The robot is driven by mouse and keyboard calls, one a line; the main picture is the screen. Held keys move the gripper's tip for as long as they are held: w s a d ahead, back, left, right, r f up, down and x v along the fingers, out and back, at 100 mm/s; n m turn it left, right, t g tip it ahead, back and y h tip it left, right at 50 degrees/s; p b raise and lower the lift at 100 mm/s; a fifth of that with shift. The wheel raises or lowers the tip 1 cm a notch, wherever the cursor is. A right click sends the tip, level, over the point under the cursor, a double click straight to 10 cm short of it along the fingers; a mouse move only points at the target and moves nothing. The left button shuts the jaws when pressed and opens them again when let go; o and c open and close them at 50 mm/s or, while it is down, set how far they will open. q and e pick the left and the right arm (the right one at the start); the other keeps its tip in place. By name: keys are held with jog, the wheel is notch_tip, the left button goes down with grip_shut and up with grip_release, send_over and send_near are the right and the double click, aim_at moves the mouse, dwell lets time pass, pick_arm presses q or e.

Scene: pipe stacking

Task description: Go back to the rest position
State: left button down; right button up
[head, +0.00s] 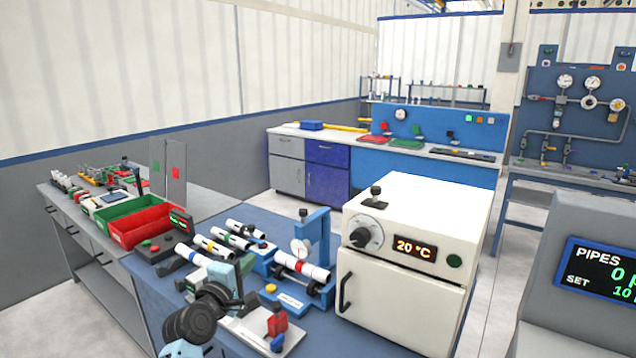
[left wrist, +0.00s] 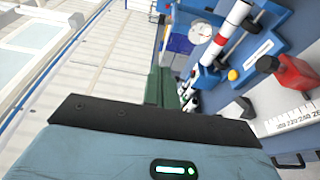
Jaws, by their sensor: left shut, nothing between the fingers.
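My left gripper (head: 243,265) is shut and empty above the near part of the blue bench, to the left of the blue fixture (head: 313,228). Its body and dark fingers (left wrist: 162,88) also show in the left wrist view. A white pipe with a red band (head: 302,267) lies in the blue fixture; it also shows at the top of the left wrist view (left wrist: 234,18). Several white pipes with coloured bands (head: 230,240) lie side by side behind the gripper, partly hidden by it. My right gripper is not in view.
A white oven (head: 405,255) reading 20 °C stands right of the fixture. A red clamp (head: 277,322) sits on a pale plate in front. Red (head: 140,225) and green bins stand at the left. A grey display box (head: 590,250) is at the right edge.

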pick_arm(q)
jog(key=s+a+f+m+g+y, duration=0.15)
jog(key=s+f+m, duration=0.25)
jog(key=s+f, duration=0.75)
jog(key=s+a+f+m+g+y, duration=0.1)
jog(key=s+a+f+m+g, duration=0.2)
jog(key=s+f, duration=0.85)
jog(key=s+f+m+g, duration=0.1)
jog(key=s+f+m, duration=0.2)
jog(key=s, duration=0.5)
jog(key=s+f+m+g, duration=0.1)
jog(key=s+f+m, duration=0.2)
jog(key=s, duration=0.6)
jog(key=s+f+m+g+y, duration=0.1)
jog(key=s+f+m+g, duration=0.1)
jog(key=s+f, duration=0.5)
jog(key=shift+s+m, duration=0.7)
jog(key=shift+s, duration=0.5)
